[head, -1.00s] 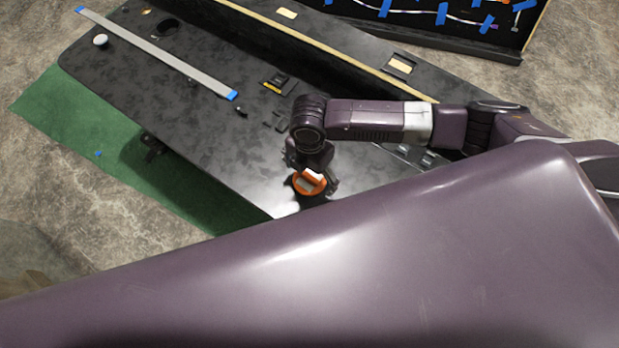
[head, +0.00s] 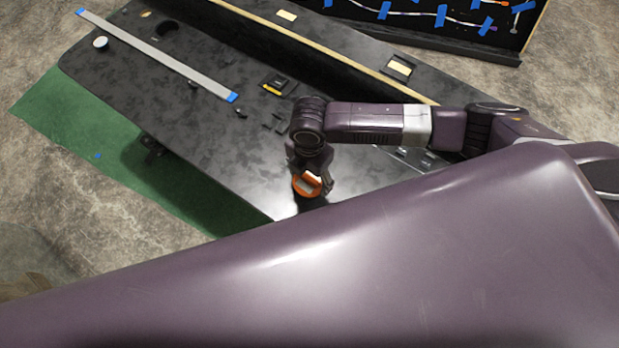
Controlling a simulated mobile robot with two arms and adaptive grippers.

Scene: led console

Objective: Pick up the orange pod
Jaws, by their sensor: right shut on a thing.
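The orange pod (head: 307,191) is a small round orange piece with a pale patch on top, near the front edge of the dark console table. My right gripper (head: 308,178) points down over it and is shut on it. The fingers partly cover the pod, and I cannot tell whether the pod touches the table. My left gripper is not in view.
The black table (head: 190,130) carries a grey strip with blue ends (head: 155,54), a white round knob (head: 100,42) and a small black and yellow part (head: 277,86). A black board with blue tape (head: 440,15) stands behind. A green mat (head: 85,140) lies on the floor at left.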

